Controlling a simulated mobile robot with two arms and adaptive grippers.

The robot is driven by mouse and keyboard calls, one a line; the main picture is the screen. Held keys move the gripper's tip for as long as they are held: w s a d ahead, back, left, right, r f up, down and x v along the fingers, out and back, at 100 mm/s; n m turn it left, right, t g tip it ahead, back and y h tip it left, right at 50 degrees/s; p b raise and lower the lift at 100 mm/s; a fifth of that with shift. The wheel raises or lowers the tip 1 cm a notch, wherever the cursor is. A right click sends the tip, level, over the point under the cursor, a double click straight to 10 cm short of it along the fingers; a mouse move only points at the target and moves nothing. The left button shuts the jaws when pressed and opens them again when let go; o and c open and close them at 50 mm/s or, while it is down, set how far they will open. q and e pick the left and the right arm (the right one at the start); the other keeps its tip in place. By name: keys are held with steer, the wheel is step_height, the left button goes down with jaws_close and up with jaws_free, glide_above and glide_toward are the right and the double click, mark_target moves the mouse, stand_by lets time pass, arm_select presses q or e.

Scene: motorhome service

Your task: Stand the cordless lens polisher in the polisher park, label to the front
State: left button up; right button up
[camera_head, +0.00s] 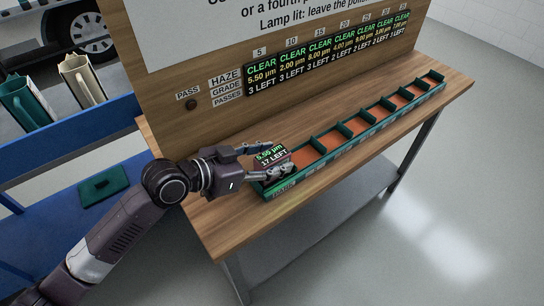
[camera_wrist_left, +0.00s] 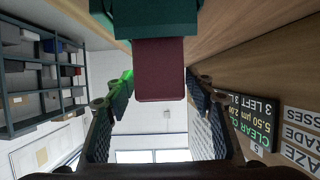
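The cordless lens polisher (camera_head: 270,155) is at the near left end of the long rack, in the polisher park (camera_head: 284,188) marked PARK. Its lit green display faces the head camera and reads 5.55 µm, 17 LEFT. In the left wrist view its dark red body (camera_wrist_left: 160,70) stands against a teal part (camera_wrist_left: 150,22), which hides its far end. My left gripper (camera_head: 277,160) reaches around it from the left. Its fingers (camera_wrist_left: 158,85) are spread on either side, with narrow gaps showing. How deep the polisher sits is hidden. My right gripper is in neither view.
The rack's compartments (camera_head: 345,129) run to the back right along the wooden bench (camera_head: 215,215). A sign board with a HAZE, GRADE and PASSES display (camera_head: 325,55) stands behind. A blue shelf (camera_head: 85,150) at left holds two caddies and a green pad (camera_head: 104,184). The bench's front strip is clear.

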arm_select(q)
steer(key=shift+r, duration=0.1)
steer(key=shift+a+r, duration=0.1)
steer(key=shift+a, duration=0.1)
steer(key=b+v, duration=0.1)
steer(key=v, duration=1)
steer(key=shift+s+a+b, duration=0.2)
steer(key=shift+s+b, duration=0.15)
steer(key=shift+a, duration=0.1)
